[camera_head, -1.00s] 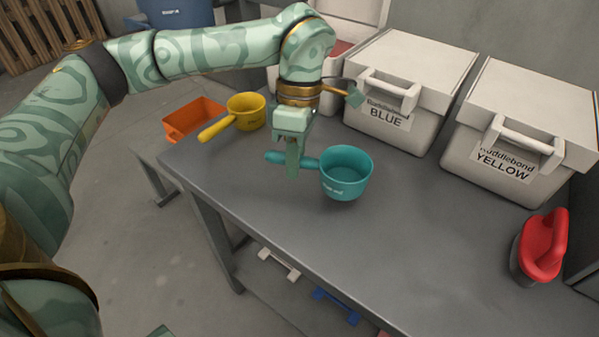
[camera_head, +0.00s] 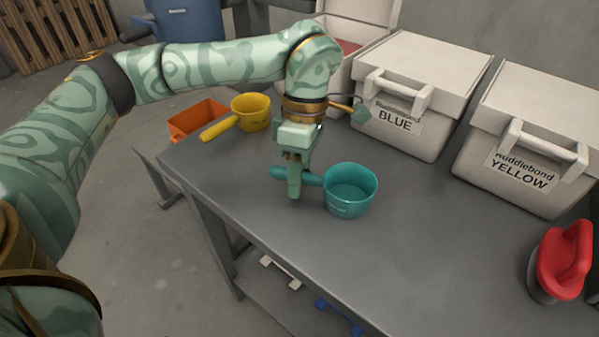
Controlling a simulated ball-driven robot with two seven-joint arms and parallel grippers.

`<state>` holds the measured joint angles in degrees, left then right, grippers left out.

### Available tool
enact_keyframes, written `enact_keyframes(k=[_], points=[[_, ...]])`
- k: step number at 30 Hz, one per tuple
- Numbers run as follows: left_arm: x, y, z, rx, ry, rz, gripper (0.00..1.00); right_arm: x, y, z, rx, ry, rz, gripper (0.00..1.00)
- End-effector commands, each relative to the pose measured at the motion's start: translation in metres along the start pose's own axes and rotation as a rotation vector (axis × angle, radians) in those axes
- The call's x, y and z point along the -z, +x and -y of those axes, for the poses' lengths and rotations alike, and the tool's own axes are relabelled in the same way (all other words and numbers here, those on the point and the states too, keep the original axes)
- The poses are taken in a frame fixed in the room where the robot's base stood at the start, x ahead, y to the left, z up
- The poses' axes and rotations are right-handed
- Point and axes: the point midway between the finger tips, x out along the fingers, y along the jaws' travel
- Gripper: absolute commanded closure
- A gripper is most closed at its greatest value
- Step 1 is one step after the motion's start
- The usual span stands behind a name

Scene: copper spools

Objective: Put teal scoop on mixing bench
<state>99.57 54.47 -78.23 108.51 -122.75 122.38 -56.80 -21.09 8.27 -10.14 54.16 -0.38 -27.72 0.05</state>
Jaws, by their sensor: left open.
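The teal scoop (camera_head: 351,192) is upright on the grey bench (camera_head: 400,250), its handle pointing left. My left gripper (camera_head: 295,187) points down at the scoop's handle, with a finger in front of the handle and part of the handle hidden behind it. The gripper is open; whether it touches the handle I cannot tell. My right gripper does not show.
A yellow scoop (camera_head: 250,112) and an orange bin (camera_head: 196,119) are at the bench's far left. White lidded boxes labelled BLUE (camera_head: 400,125) and YELLOW (camera_head: 520,170) stand along the back. A red-handled object (camera_head: 563,260) is at the right. The bench front is clear.

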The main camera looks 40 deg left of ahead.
Motion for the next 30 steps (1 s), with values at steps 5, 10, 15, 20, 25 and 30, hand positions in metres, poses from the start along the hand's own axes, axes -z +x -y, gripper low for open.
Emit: enact_keyframes(k=[5,10,15,20,25,30], points=[[0.000,-0.038,0.003,-0.010,-0.001,0.003,0.59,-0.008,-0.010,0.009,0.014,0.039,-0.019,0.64],[0.000,-0.081,0.004,-0.009,-0.001,0.003,0.59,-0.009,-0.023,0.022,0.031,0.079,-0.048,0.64],[0.000,-0.110,0.002,-0.006,-0.001,0.002,0.59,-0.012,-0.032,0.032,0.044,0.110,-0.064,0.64],[0.000,-0.120,0.001,-0.001,-0.001,0.001,0.59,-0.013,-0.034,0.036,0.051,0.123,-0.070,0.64],[0.000,-0.120,0.000,0.001,0.000,0.000,0.59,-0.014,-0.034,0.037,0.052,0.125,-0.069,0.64],[0.000,-0.119,0.000,0.001,0.000,0.000,0.59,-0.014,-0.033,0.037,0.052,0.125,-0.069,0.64]])
